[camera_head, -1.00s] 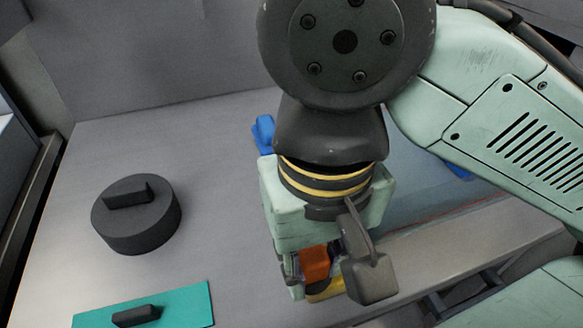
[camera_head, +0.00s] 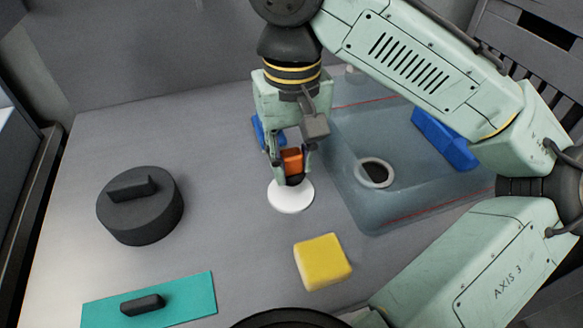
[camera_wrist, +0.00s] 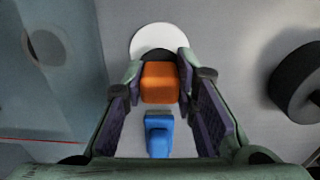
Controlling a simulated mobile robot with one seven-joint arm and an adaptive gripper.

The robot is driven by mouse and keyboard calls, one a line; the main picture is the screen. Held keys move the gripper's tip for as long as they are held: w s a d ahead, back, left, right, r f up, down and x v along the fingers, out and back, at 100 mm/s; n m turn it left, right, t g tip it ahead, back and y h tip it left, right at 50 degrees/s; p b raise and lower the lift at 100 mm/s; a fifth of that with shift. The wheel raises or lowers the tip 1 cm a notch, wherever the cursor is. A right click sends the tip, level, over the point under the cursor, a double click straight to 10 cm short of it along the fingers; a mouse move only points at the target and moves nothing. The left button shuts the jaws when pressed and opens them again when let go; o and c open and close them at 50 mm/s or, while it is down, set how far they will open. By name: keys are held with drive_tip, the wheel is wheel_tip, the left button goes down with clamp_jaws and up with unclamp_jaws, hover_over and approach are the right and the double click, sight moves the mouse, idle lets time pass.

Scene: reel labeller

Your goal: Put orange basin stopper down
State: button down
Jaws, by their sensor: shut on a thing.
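The orange basin stopper (camera_head: 292,160) has an orange block-shaped grip and a dark lower part. My gripper (camera_head: 290,165) is shut on its orange grip, which also shows between the fingers in the wrist view (camera_wrist: 160,83). The stopper's dark end overlaps a white round disc (camera_head: 291,197) on the grey worktop; I cannot tell whether it touches the disc. The disc also shows beyond the stopper in the wrist view (camera_wrist: 146,38). To the right, a translucent basin (camera_head: 370,215) has a pale-ringed dark drain hole (camera_head: 376,173).
A yellow block (camera_head: 323,262) lies in front of the disc. A dark round lidded thing (camera_head: 140,207) and a teal plate with a dark handle (camera_head: 187,297) are at left. A blue thing (camera_wrist: 157,135) is behind my gripper; another blue block (camera_head: 443,138) is at the basin's right.

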sight(291, 176)
drive_tip(key=shift+w+f, duration=0.15)
drive_tip(key=shift+f, duration=1.6)
drive_tip(key=shift+f, duration=0.1)
drive_tip(key=shift+f, duration=0.1)
drive_tip(key=c, duration=1.3)
unclamp_jaws()
wheel_tip(291, 176, up, 12)
drive_tip(key=shift+r+p, duration=0.25)
drive_tip(key=shift+p, duration=0.15)
